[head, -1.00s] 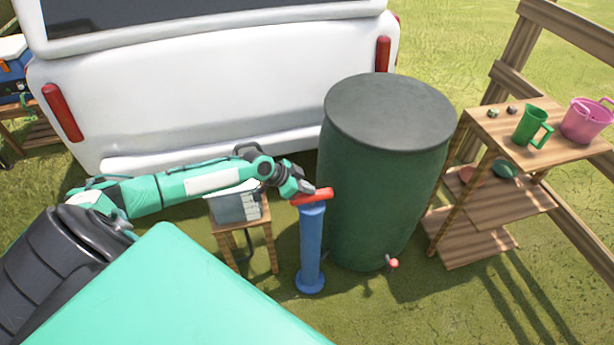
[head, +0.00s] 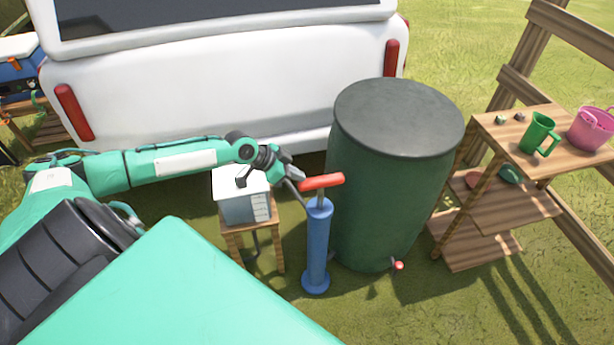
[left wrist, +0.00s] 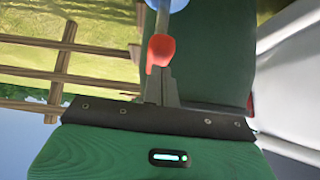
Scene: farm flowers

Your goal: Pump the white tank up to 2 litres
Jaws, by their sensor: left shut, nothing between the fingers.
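The blue pump (head: 317,250) stands upright on the grass. Its red handle (head: 321,181) is raised, with a length of grey rod showing above the body. The white tank (head: 241,207) sits on a small wooden stool left of the pump; its face has marks too small to read. My left gripper (head: 299,177) is shut and empty at the left end of the handle. In the left wrist view its fingertips (left wrist: 160,75) lie right at the red handle (left wrist: 160,50); I cannot tell whether they touch. My right gripper is not in view.
A large dark green barrel (head: 388,200) with a red tap (head: 398,265) stands close right of the pump. A white vehicle (head: 220,90) is behind. A wooden shelf (head: 490,125) at right holds a green jug (head: 538,133) and a pink bucket (head: 590,128). Grass in front is free.

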